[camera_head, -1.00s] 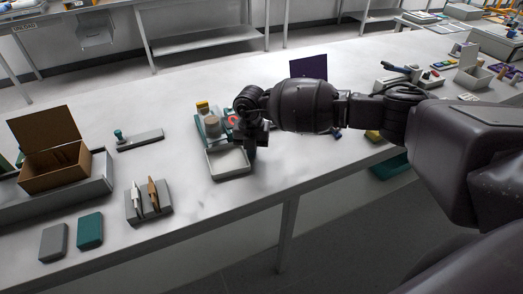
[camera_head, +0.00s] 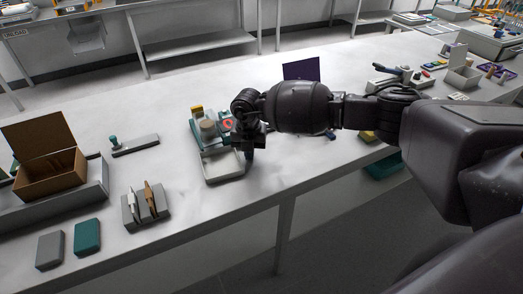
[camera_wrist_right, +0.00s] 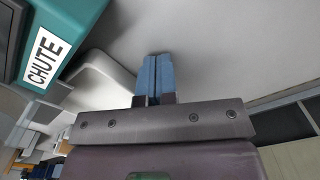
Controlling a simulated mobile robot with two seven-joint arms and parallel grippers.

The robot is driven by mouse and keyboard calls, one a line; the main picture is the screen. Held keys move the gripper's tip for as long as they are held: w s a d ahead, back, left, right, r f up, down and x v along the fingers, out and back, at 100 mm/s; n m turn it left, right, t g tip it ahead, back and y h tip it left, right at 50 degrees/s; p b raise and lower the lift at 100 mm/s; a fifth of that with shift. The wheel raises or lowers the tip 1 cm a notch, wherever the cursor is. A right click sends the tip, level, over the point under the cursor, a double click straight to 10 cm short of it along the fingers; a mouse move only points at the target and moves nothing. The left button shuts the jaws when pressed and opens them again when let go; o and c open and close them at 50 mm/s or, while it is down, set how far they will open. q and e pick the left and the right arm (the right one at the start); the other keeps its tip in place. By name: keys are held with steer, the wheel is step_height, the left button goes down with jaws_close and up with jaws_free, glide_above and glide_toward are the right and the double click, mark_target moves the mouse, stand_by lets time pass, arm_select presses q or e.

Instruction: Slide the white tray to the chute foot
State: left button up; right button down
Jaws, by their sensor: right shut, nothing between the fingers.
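The white tray (camera_head: 222,168) lies on the bench, close in front of the teal chute unit (camera_head: 208,139). Whether they touch I cannot tell. My right gripper (camera_head: 248,157) is low at the tray's right side, partly hiding its right end. In the right wrist view its blue fingers (camera_wrist_right: 154,75) are shut together with nothing between them. The tray's pale rim (camera_wrist_right: 112,68) is just left of the fingers there, and the teal unit with a CHUTE label (camera_wrist_right: 40,60) is at upper left. My left gripper is out of view.
A grey holder with upright items (camera_head: 146,207), a teal block (camera_head: 87,236) and a grey block (camera_head: 50,250) stand to the left. A brown open box (camera_head: 50,178) is further left. A dark purple panel (camera_head: 301,69) stands behind my right arm. Bare bench lies left of the tray.

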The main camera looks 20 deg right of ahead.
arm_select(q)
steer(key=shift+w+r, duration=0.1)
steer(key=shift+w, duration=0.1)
arm_select(e)
step_height(320, 180, up, 4)
steer(key=p, duration=0.2)
steer(key=shift+r+p, duration=0.15)
steer(key=shift+p, duration=0.15)
arm_select(q)
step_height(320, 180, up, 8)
steer(key=p, duration=0.3)
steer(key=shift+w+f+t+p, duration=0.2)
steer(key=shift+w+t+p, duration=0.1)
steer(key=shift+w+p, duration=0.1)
arm_select(e)
step_height(320, 180, up, 6)
steer(key=shift+f, duration=0.2)
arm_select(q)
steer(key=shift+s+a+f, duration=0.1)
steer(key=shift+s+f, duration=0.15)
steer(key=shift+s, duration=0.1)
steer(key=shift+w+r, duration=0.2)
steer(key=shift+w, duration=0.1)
